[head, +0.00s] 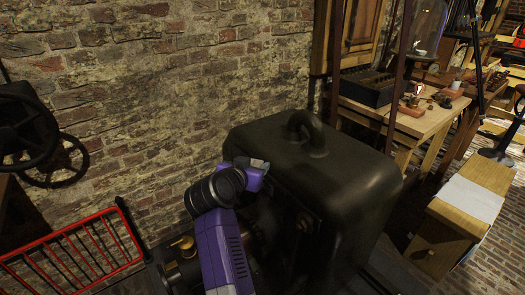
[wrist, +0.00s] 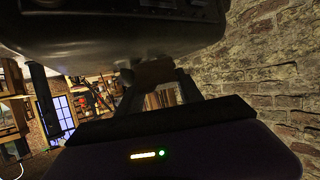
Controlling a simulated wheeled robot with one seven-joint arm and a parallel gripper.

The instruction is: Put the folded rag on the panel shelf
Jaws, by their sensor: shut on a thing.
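My gripper (wrist: 156,85) shows in the wrist view, its two dark fingers closed on a small brown thing, which looks like the folded rag (wrist: 153,72). Only part of the rag shows, just under the dark body of a large machine. In the head view my purple arm reaches in beside the big dark machine, and the gripper and rag cannot be made out there. I cannot pick out the panel shelf for certain in either view.
The dark rounded machine (head: 320,165) with a top handle stands close to my arm. A brick wall (head: 150,80) runs behind. A red rail (head: 70,255) is at the lower left. A wooden workbench (head: 400,118) and a low bench with a pale sheet (head: 468,198) stand right.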

